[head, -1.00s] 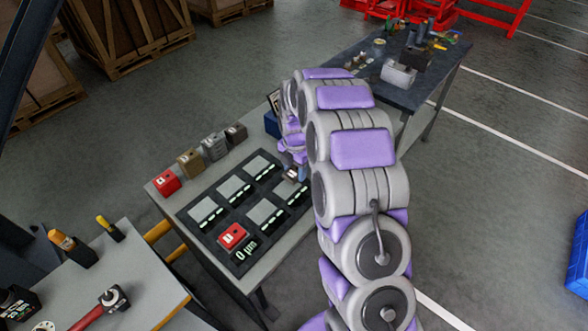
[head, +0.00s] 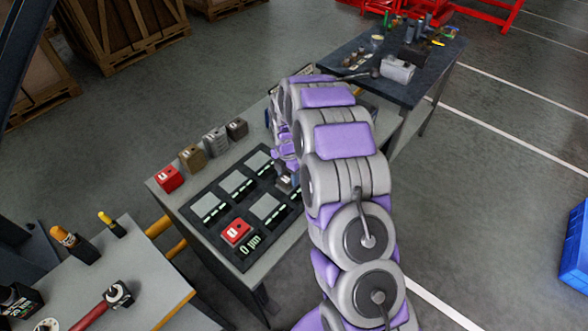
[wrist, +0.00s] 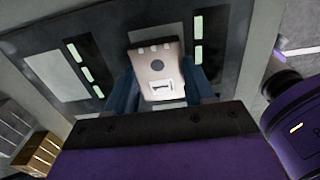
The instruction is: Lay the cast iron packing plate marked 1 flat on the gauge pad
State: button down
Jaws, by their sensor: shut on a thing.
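My gripper (wrist: 163,88) is shut on a pale grey packing plate (wrist: 156,68), held between two dark blue fingers. The plate has a dark round hole, small light marks along one edge and a label that reads 1. The dark gauge board (head: 217,232) carries several square grey pads with lit green readouts. In the head view my gripper (head: 286,180) is low over the board's right part, and the arm hides some of the pads. In the wrist view the plate covers the area between two readouts. I cannot tell whether it touches a pad.
A red block (head: 235,231) sits on the front pad, which reads 0 µm. Red (head: 168,179), brass (head: 191,158) and grey (head: 215,142) blocks stand along the bench's left edge. A tool bench (head: 110,280) is at front left. A dark table (head: 410,88) with parts stands behind.

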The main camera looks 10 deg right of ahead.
jog(key=shift+a, duration=0.85)
jog(key=shift+d+r, duration=0.1)
jog(key=shift+d, duration=2.35)
jog(key=shift+a+p, duration=0.55)
jog(key=shift+a, duration=1.85)
jog(key=shift+d, duration=0.5)
jog(key=shift+a, duration=0.6)
jog(key=shift+d+f, duration=0.45)
jog(key=shift+f, duration=0.25)
jog(key=c, duration=0.8)
grip_release()
jog(key=o, duration=0.5)
jog(key=shift+a, duration=0.3)
